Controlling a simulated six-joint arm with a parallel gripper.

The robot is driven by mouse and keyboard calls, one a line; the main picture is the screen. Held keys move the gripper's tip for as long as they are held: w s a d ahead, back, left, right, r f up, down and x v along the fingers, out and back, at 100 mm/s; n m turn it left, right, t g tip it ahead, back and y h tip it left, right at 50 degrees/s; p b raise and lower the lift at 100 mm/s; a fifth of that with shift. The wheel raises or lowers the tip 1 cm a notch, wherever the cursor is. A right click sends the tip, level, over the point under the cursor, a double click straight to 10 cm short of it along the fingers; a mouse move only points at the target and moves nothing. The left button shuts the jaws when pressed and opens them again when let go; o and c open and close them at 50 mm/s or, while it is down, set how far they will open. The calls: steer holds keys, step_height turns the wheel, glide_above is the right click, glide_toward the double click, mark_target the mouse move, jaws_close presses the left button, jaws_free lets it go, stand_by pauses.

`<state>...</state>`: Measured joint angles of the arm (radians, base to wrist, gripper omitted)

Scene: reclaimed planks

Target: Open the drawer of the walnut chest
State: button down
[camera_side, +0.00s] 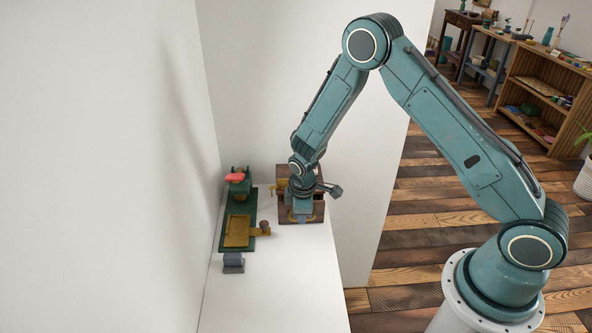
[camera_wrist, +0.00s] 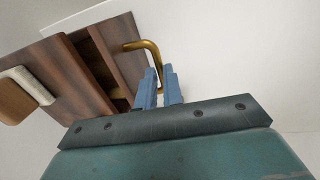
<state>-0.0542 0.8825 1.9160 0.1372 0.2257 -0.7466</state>
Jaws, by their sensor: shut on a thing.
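The walnut chest (camera_side: 284,178) stands at the far end of the white table in the side view, partly hidden behind my arm. In the wrist view the chest (camera_wrist: 62,75) is at the left, and its drawer (camera_wrist: 119,58) stands a little out, with a dark gap behind the front. The drawer's brass handle (camera_wrist: 150,48) is a bent bar. My gripper (camera_wrist: 160,82) is shut on the handle, with its blue fingers on either side of the bar. In the side view my gripper (camera_side: 302,217) is at the chest's front; the fingertips' contact is hard to see there.
A green tray (camera_side: 229,243) with a yellow-brown board (camera_side: 237,230) lies left of the chest. Behind it is a green stand with a red piece (camera_side: 235,177); in front is a grey-blue block (camera_side: 233,262). The white table (camera_side: 290,290) in front of the chest is clear.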

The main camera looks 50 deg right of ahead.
steer(key=s+a, duration=0.4)
steer(key=shift+s+a, duration=0.15)
steer(key=shift+s, duration=0.05)
steer(key=c, duration=1.5)
jaws_free()
steer(key=shift+r, duration=0.15)
steer(key=r, duration=0.4)
steer(key=s+a+r, duration=0.1)
steer(key=r, duration=0.8)
steer(key=shift+s+a+r, duration=0.15)
steer(key=shift+s+a, duration=0.15)
steer(key=shift+a, duration=0.05)
steer(key=shift+r, duration=0.1)
